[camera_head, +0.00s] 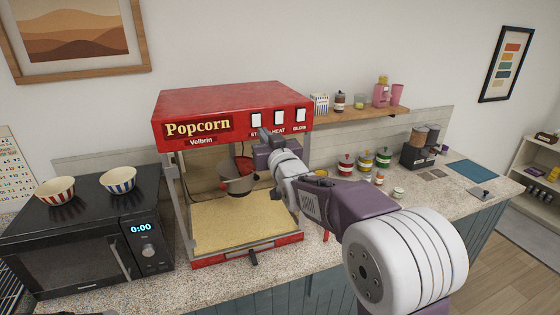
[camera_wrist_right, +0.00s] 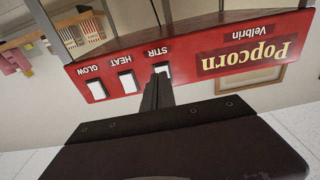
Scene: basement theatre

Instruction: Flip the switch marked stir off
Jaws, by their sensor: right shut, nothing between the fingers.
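The red popcorn machine (camera_head: 225,100) stands on the counter with three white rocker switches on its front panel. The stir switch (camera_head: 256,120) is the leftmost; its label is partly hidden by my right gripper (camera_head: 266,135) in the head view. The right wrist view is upside down and shows the stir switch (camera_wrist_right: 162,69) with its label readable. My right gripper (camera_wrist_right: 157,92) is shut and empty, its fingertips at the lower edge of the stir switch. I cannot tell whether they touch it. My left gripper is not in view.
The heat switch (camera_head: 278,117) and glow switch (camera_head: 300,115) sit close by on the same panel. A kettle (camera_head: 238,178) hangs inside the machine. A black microwave (camera_head: 90,235) with two striped bowls stands at left.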

